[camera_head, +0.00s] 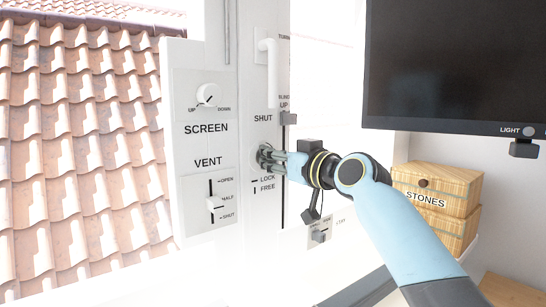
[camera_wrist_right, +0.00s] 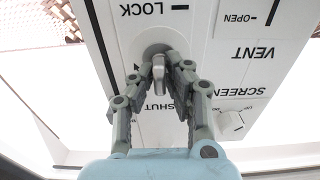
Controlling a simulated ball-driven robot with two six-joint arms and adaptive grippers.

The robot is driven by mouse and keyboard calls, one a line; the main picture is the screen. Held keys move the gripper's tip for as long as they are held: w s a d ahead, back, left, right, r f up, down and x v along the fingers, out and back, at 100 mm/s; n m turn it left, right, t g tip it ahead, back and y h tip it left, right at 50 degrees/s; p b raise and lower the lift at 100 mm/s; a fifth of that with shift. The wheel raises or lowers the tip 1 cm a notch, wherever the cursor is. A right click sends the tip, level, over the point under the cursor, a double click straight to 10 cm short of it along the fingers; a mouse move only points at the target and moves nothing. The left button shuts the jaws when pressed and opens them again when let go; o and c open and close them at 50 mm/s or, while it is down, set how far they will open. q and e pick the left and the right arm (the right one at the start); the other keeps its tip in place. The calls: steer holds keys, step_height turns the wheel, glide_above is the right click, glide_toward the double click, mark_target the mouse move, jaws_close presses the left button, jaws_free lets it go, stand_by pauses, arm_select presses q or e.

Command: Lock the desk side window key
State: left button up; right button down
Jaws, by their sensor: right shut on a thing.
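The window key (camera_wrist_right: 159,72) is a small grey metal tab on a round base in the white window frame. It shows in the right wrist view between my fingertips. My left gripper is not in view.
A white window handle (camera_head: 272,68) hangs above the key. A SCREEN knob (camera_head: 207,95) and VENT slider (camera_head: 212,203) are at left. A dark monitor (camera_head: 455,62) hangs at upper right above stacked wooden boxes (camera_head: 436,190). Tiled roof (camera_head: 80,150) shows outside.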

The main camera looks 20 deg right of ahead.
steer(key=shift+m, duration=0.3)
steer(key=m+p, duration=0.2)
steer(key=m, duration=0.1)
steer(key=shift+d+r, duration=0.1)
steer(key=m+p, duration=0.2)
steer(key=m, duration=0.3)
steer(key=shift+w+d+p, duration=0.1)
steer(key=shift+p, duration=0.2)
steer(key=m+p, duration=0.1)
steer(key=m, duration=0.2)
steer(key=m+p, duration=0.1)
steer(key=m, duration=0.2)
steer(key=m+p, duration=0.2)
steer(key=m, duration=0.1)
steer(key=shift+d+f, duration=0.15)
steer(key=shift+f, duration=0.2)
steer(key=shift+f+m, duration=0.1)
steer(key=shift+m, duration=0.2)
steer(key=c, duration=1.4)
jaws_free()
